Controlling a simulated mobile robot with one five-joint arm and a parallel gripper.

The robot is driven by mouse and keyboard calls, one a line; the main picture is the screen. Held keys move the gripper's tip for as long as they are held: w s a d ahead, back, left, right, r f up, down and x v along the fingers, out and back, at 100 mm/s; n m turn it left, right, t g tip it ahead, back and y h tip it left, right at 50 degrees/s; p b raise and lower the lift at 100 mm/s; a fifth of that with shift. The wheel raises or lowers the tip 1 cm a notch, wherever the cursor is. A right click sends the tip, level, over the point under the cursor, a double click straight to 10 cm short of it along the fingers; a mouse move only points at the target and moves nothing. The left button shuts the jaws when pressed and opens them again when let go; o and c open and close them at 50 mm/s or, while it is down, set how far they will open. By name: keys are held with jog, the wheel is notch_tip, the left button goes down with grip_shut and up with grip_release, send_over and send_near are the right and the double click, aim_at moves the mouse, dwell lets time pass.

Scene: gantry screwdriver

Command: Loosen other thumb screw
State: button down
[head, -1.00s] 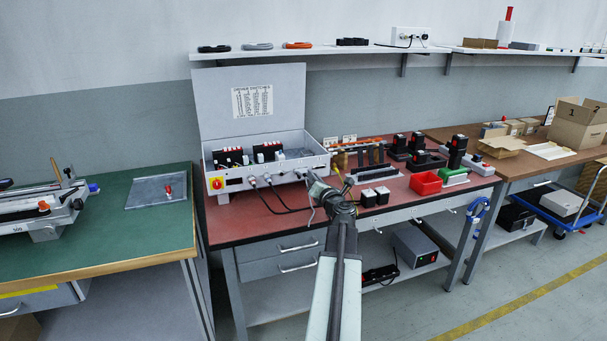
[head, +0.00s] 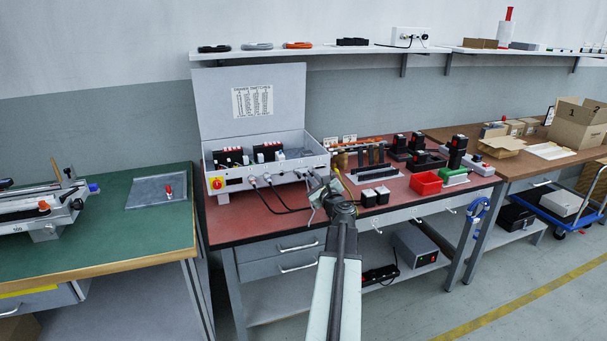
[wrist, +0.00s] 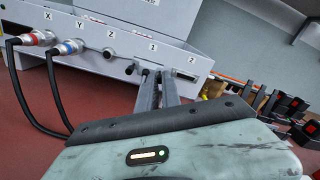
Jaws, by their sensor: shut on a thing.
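The grey control box (head: 280,160) stands on the red bench with its lid up. In the wrist view its front panel (wrist: 100,62) has labels X, Y, Z, 1 and 2. My gripper (wrist: 160,76) reaches the panel just below labels 1 and 2, its two grey fingers close together and shut on a thumb screw. The fingers mostly hide that screw, and I cannot tell clearly which label it belongs to. A small dark knob (wrist: 130,69) shows left of the fingers. In the head view my gripper (head: 318,184) is at the box's front right corner.
Two cable plugs, red-banded (wrist: 40,38) and blue-banded (wrist: 68,47), sit at X and Y, their black cables hanging left of my gripper. Black blocks (head: 375,196) and a red bin (head: 426,183) stand to the right on the bench.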

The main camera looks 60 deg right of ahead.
jog(key=n, duration=0.4)
jog(key=shift+s, duration=0.1)
jog(key=n, duration=0.4)
jog(key=shift+d+n, duration=0.1)
jog(key=shift+n, duration=0.3)
jog(key=c, duration=1.8)
grip_release()
jog(key=shift+o, duration=0.2)
